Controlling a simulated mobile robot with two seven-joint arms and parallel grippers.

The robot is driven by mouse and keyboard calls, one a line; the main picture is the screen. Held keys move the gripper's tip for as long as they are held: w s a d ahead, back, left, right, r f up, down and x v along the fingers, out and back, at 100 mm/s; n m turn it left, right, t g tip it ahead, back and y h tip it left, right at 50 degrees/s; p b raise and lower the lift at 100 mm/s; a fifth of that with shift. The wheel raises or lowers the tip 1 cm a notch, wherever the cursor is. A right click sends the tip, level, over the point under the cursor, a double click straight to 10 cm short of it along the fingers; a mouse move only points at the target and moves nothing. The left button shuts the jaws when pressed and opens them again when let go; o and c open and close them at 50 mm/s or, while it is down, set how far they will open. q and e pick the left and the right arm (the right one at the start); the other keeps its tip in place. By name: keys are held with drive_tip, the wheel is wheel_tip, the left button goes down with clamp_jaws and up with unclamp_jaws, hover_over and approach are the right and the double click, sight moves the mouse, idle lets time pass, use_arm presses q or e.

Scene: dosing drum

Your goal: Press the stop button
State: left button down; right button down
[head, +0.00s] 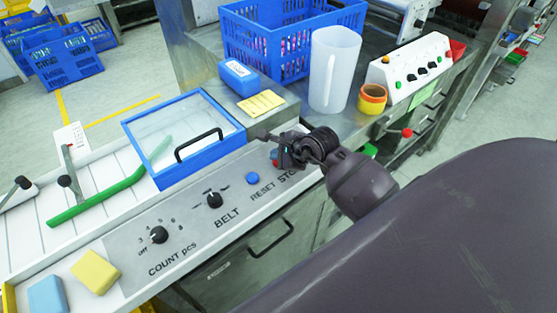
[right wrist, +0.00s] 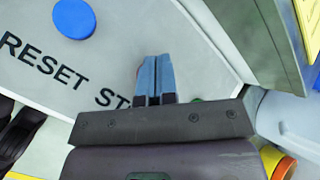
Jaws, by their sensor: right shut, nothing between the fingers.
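The control panel (head: 190,222) carries black knobs, a blue RESET button (head: 252,178) and the label STOP, partly covered. The blue button also shows in the right wrist view (right wrist: 75,18). A sliver of red, likely the stop button (head: 274,161), shows at my right gripper (head: 281,155); the rest is hidden behind the gripper. In the right wrist view my right gripper's blue-grey fingers (right wrist: 155,66) are together and empty, over the panel past the letters "ST". A reddish edge shows beside the fingertips. I cannot tell whether they touch the button. My left gripper is not in view.
A blue-framed clear lid (head: 185,132) with a black handle lies left of the panel. A blue crate (head: 262,40) is farther back.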

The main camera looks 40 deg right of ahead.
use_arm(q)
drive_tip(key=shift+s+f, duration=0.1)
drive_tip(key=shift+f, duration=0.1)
use_arm(e)
drive_tip(key=shift+f, duration=0.25)
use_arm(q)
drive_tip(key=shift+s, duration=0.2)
use_arm(e)
drive_tip(key=shift+r, duration=0.15)
drive_tip(key=shift+r+p, duration=0.55)
drive_tip(key=shift+r, duration=0.2)
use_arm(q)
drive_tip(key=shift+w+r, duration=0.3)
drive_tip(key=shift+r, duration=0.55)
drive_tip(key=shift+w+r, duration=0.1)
